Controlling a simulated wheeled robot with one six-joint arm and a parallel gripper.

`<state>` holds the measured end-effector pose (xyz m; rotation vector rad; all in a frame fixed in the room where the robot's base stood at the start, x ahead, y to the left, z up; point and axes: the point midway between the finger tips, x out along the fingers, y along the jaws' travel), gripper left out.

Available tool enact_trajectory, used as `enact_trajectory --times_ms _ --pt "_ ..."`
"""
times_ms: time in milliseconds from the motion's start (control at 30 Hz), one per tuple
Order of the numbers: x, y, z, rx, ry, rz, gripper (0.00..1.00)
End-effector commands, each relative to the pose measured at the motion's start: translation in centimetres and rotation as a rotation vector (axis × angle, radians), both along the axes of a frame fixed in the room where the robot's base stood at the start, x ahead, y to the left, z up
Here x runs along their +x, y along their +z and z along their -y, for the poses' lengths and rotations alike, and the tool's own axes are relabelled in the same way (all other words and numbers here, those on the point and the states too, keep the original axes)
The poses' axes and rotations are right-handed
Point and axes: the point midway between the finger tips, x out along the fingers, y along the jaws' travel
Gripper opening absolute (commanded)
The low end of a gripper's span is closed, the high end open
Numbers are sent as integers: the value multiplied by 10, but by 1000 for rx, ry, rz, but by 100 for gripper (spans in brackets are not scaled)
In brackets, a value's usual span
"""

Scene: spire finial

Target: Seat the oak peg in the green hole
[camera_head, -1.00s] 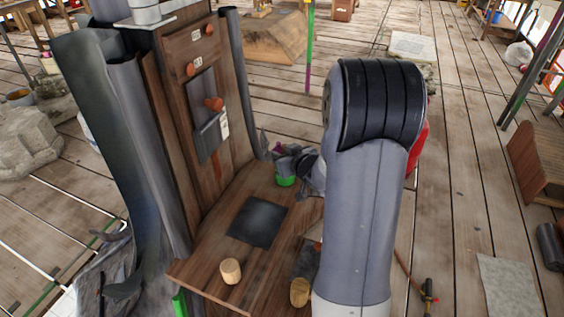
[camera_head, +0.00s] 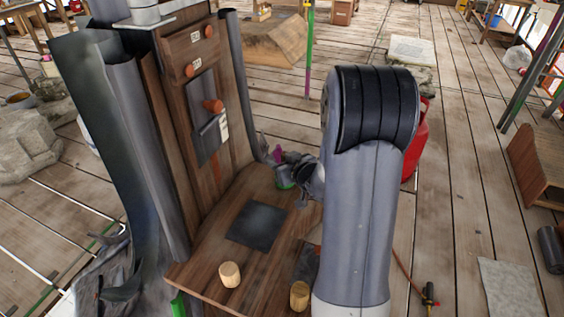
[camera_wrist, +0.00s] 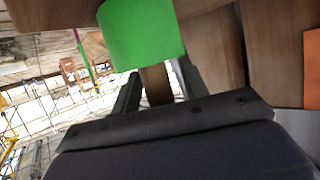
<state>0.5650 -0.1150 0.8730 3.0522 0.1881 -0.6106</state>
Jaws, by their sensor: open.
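My gripper (camera_head: 290,170) is at the far right end of the wooden shelf, partly hidden behind my arm. A green cylindrical piece (camera_wrist: 142,34) is just beyond the fingers in the wrist view; in the head view it shows as a green band (camera_head: 285,184) below the gripper. A brown wooden piece (camera_wrist: 156,86) shows below the green piece, between the two dark, open fingers. I cannot tell whether it is the oak peg or whether the green piece marks the hole. Two pale wooden pegs stand on the shelf's near edge, one left (camera_head: 230,274) and one right (camera_head: 299,296).
An upright wooden panel (camera_head: 178,130) with orange-brown knobs (camera_head: 212,106) rises behind the shelf (camera_head: 205,255). A dark square plate (camera_head: 257,226) lies on the shelf. Grey curved sheets (camera_head: 100,130) flank the panel. A red cylinder (camera_head: 416,140) stands behind my arm.

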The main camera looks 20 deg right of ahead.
Motion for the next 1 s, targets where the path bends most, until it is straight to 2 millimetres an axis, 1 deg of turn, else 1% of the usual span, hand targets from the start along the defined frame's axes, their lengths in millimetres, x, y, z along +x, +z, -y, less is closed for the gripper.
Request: enact_trajectory --times_ms 133,167,267,500,600,700,833,1000 --pt "0 6 0 0 0 1 42" --pt "-4 6 1 -1 -2 1 42" --pt "-18 12 3 -1 -3 1 42" --pt "-66 33 10 -1 -5 2 42" --pt "-83 40 11 -1 -4 1 42" --pt "-97 46 13 0 -4 2 42" --pt "-107 49 14 -1 -2 1 42" --pt "-110 49 14 0 0 0 42"
